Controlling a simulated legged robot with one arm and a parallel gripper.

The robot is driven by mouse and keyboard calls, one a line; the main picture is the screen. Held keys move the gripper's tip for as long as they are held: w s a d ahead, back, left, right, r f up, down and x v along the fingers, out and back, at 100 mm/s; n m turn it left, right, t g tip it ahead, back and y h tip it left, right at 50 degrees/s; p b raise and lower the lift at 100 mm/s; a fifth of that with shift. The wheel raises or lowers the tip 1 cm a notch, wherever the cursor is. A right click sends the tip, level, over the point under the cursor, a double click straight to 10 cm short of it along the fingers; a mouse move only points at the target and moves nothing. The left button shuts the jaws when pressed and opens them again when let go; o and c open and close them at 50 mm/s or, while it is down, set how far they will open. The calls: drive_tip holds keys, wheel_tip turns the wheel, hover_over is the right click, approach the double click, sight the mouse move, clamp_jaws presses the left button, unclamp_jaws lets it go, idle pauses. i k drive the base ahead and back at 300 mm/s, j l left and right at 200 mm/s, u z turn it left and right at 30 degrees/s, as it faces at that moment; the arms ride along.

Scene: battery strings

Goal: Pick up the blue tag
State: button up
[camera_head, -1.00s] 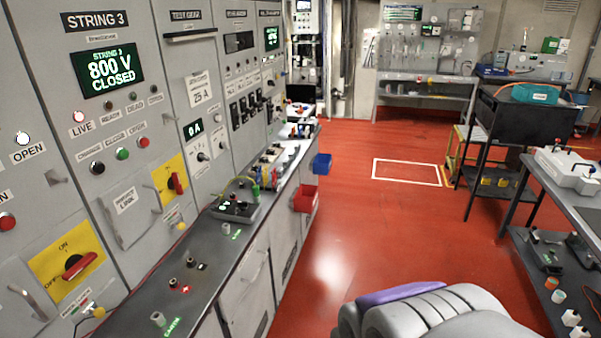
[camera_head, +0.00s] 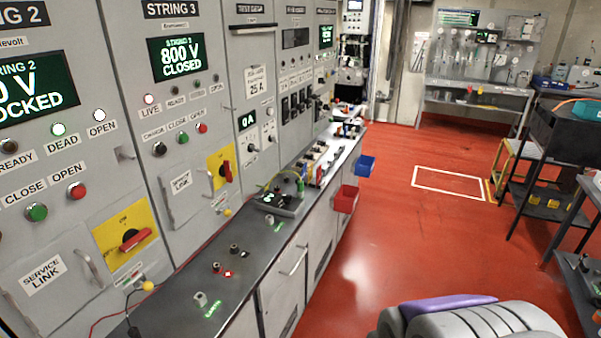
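I cannot make out a blue tag in this view. A small blue bin (camera_head: 365,165) hangs at the front edge of the grey bench (camera_head: 238,262), and a red bin (camera_head: 346,199) hangs nearer to me; I cannot see what lies inside either one. Small fittings and devices crowd the far part of the bench, too small to tell apart. My gripper's fingers do not show. A grey, rounded part with a purple strip at the bottom right looks like part of my own body.
Grey cabinets with the String 3 display (camera_head: 176,57) line the left, above the bench. Red floor (camera_head: 400,235) lies open in the middle, with a white-outlined rectangle (camera_head: 450,192) farther off. A black stand (camera_head: 552,130) and a table edge occupy the right.

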sight(303, 172)
drive_tip(key=i+l+u, duration=0.25)
drive_tip(key=i+l, duration=0.3)
drive_tip(key=i, duration=0.25)
drive_tip(key=i+l+u, duration=0.3)
drive_tip(key=i+l, duration=0.4)
drive_tip(key=i+l+u, duration=0.25)
drive_tip(key=i+l, duration=0.5)
drive_tip(key=l, duration=0.15)
